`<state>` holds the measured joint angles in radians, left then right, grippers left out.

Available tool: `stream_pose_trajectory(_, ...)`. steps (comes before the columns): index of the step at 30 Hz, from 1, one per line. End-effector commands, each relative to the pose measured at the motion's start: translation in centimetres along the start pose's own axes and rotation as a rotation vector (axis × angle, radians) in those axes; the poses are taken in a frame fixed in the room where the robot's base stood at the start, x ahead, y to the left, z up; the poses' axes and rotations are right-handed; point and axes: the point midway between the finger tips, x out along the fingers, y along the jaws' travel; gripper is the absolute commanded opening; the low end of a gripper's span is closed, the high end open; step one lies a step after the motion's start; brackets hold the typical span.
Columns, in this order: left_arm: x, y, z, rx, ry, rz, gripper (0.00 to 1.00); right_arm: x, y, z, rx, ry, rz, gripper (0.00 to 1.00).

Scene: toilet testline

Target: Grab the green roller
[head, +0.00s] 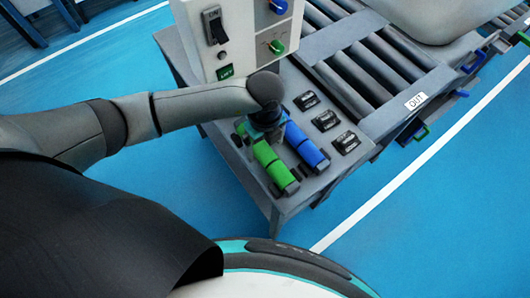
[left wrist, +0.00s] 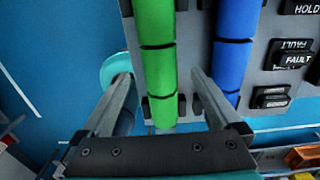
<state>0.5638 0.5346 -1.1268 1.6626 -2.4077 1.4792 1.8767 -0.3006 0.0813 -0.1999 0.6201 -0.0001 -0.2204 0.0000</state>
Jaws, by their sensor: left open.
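The green roller (head: 268,160) lies on the grey ledge of the testline, beside the parallel blue roller (head: 305,148). In the left wrist view the green roller (left wrist: 156,50) runs down the middle, and the blue roller (left wrist: 232,45) is to its right. My left gripper (head: 262,127) is over the far end of the green roller in the head view, hiding part of it. In the left wrist view my left gripper (left wrist: 160,80) is open, with one finger on each side of the green roller. I cannot tell whether the fingers touch it. My right gripper is not in view.
Black buttons (head: 326,121) sit right of the blue roller. A grey control box (head: 225,40) stands behind my left gripper. A roller conveyor (head: 360,65) with an OUT label is at the upper right. Blue floor is clear at the lower right.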

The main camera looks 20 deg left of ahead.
Motion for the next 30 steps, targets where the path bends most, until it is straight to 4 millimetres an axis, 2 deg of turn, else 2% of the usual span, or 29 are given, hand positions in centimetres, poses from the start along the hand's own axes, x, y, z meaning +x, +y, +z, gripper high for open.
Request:
stream_pose_trajectory(3, 2.1, 0.1, -0.2, 0.0, 0.001, 0.003, 0.97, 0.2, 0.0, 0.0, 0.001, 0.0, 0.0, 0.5)
stream_pose_trajectory(6, 3.2, 0.1, -0.2, -0.001, 0.001, 0.002, 0.97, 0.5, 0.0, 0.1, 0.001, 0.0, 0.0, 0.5)
stream_pose_trajectory(16, 3.8, 0.1, -0.2, 0.0, 0.001, 0.0, 0.97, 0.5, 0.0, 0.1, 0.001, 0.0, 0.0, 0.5)
stream_pose_trajectory(30, 3.8, 0.1, -0.1, 0.0, 0.001, 0.0, 0.45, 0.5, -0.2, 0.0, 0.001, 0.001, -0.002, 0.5)
